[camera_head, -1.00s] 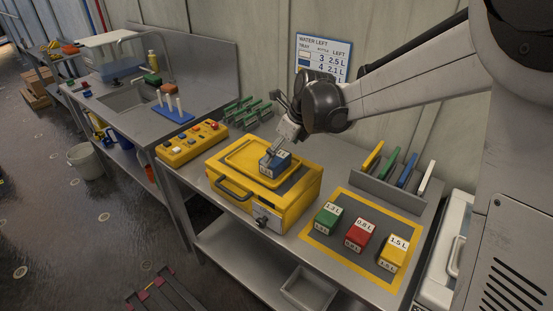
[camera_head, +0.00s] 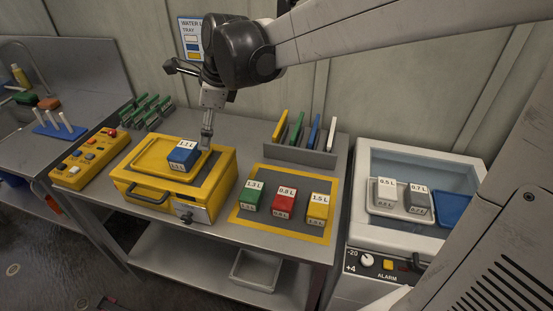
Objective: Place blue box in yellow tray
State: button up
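The blue box (camera_head: 183,155), labelled 1.1 L, sits upright in the yellow tray (camera_head: 150,164) on top of a yellow case with a dark handle. My gripper (camera_head: 206,146) points down just right of the blue box and looks apart from it. Its fingers are small and seen edge-on, so I cannot tell whether they are open or shut. Nothing shows between them.
Green (camera_head: 252,194), red (camera_head: 284,203) and yellow (camera_head: 318,208) boxes stand on a yellow-edged mat to the right. A rack (camera_head: 300,150) of coloured plates stands behind them. A yellow button panel (camera_head: 90,158) is at left; an open cooler (camera_head: 400,230) is at right.

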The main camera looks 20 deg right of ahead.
jog(key=s+d+n+t+h, duration=0.1)
jog(key=s+d+n, duration=0.5)
jog(key=s+n, duration=0.4)
jog(key=s+d+f+n+t+h, duration=0.1)
jog(key=s+d+n+t+h, duration=0.1)
jog(key=s+d+n, duration=0.4)
jog(key=s+n, duration=0.5)
jog(key=s, duration=0.2)
jog(key=shift+s+d+f, duration=0.15)
jog(key=shift+s+f, duration=0.1)
jog(key=shift+f, duration=0.05)
notch_tip(320, 180, down, 5)
jog(key=b, duration=0.4)
jog(key=shift+r+b, duration=0.2)
jog(key=shift+b, duration=0.1)
